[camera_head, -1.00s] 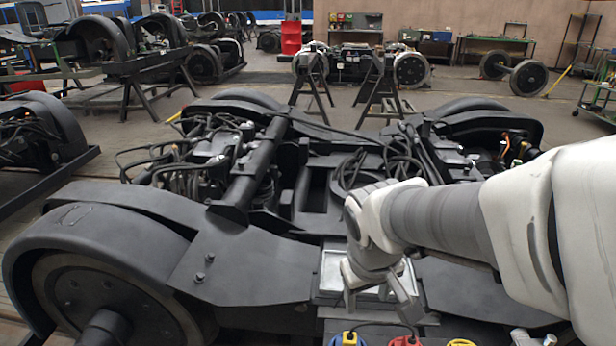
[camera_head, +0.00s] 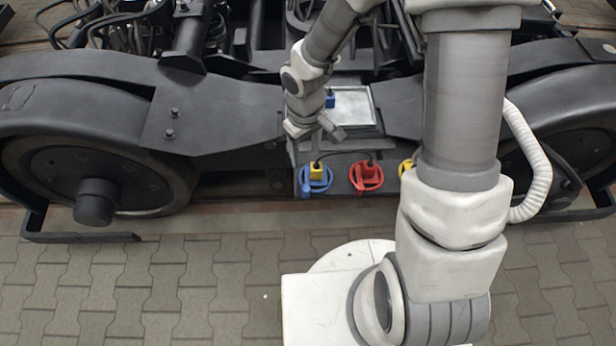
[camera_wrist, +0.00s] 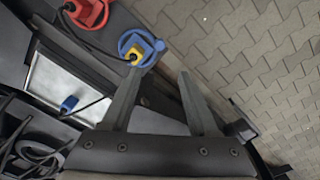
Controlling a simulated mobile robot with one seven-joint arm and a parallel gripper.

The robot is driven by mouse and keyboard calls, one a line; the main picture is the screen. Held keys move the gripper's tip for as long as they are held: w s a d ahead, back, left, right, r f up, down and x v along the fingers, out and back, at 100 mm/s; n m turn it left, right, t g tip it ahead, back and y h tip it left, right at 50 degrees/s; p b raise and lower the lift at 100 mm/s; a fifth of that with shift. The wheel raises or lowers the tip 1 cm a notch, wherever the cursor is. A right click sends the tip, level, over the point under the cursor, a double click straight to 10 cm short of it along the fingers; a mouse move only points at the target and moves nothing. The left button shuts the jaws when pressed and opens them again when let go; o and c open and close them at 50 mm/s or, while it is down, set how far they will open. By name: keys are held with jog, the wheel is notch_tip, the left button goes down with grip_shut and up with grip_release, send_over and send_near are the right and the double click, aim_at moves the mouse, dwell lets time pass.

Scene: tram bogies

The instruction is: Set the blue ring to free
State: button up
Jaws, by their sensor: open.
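The blue ring (camera_head: 303,181) is on the front panel of the near bogie, around a yellow plug (camera_head: 316,171) with a dark cable. A small blue knob or lever sticks out from its side. The blue ring (camera_wrist: 122,43) and yellow plug (camera_wrist: 136,54) also show in the wrist view, just beyond the fingertips. My gripper (camera_head: 327,143) is above and behind the ring, fingers pointing down towards the panel. In the wrist view my gripper (camera_wrist: 159,73) is open, with nothing between its fingers. It appears apart from the ring.
Right of it, a red ring (camera_head: 354,178) surrounds a red plug, and a yellow fitting (camera_head: 404,166) is partly hidden by my arm. A metal tray (camera_head: 366,96) holding a blue plug (camera_head: 330,99) lies behind. Wheels flank the panel; the paved floor (camera_head: 180,280) is clear.

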aim_at(306, 189)
notch_tip(306, 189, down, 17)
jog(key=b, duration=0.6)
jog(key=shift+r+b, duration=0.2)
jog(key=shift+b, duration=0.1)
grip_shut()
dwell(0.9)
